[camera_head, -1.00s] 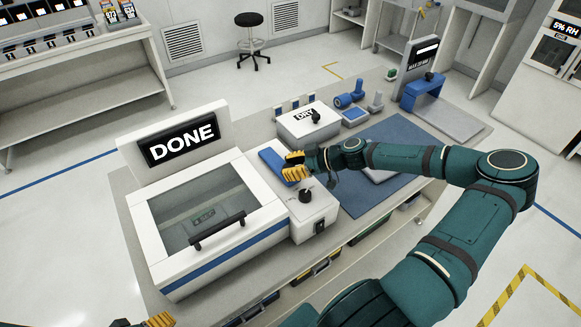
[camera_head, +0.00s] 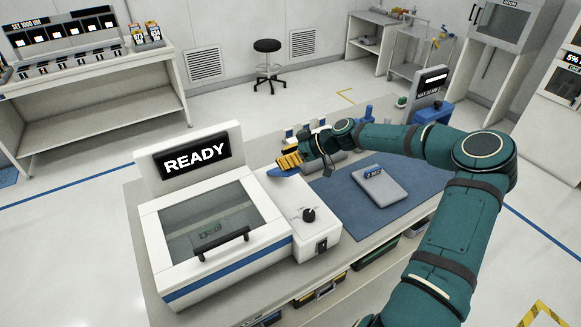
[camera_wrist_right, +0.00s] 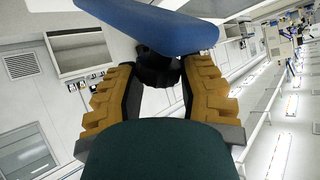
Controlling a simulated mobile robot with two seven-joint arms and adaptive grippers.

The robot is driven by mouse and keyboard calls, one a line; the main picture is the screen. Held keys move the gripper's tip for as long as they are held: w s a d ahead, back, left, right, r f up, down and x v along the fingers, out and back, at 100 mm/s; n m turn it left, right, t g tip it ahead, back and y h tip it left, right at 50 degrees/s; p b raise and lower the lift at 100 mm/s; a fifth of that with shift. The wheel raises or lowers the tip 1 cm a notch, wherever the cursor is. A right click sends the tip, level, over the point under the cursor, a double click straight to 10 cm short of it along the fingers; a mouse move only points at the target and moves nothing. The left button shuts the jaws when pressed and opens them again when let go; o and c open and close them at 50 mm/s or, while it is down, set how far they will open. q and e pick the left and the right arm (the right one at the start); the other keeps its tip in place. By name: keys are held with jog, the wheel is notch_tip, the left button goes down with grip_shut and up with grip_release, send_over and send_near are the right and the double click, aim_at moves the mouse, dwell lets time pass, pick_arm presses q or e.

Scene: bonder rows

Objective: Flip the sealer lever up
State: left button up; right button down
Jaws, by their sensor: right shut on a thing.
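The sealer (camera_head: 160,235) is the white machine at the left of the bench, with a READY screen (camera_head: 194,157) and a closed windowed lid with a black handle (camera_head: 222,247). Its blue lever (camera_head: 284,172) is at the back of the low side box, seen nearly edge-on and raised. My right gripper (camera_head: 290,161) has its yellow fingers on the lever. In the right wrist view, the lever (camera_wrist_right: 150,25) spans across the fingers (camera_wrist_right: 160,95), and the grip itself is partly hidden. My left gripper is not in view.
A black knob (camera_head: 309,214) stands on the side box in front of the lever. A grey flat case (camera_head: 380,187) lies on a blue mat (camera_head: 335,203) to the right. My right arm passes over the back of the bench.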

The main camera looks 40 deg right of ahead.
jog(key=shift+w+d+r, duration=0.1)
jog(key=shift+w, duration=0.15)
jog(key=shift+d, duration=0.1)
jog(key=c, duration=0.6)
grip_release()
jog(key=shift+o, duration=0.4)
jog(key=shift+w+d+f, duration=0.15)
jog(key=shift+f, duration=0.1)
jog(key=shift+r, duration=0.2)
jog(key=v, duration=1.2)
jog(key=shift+f, duration=0.15)
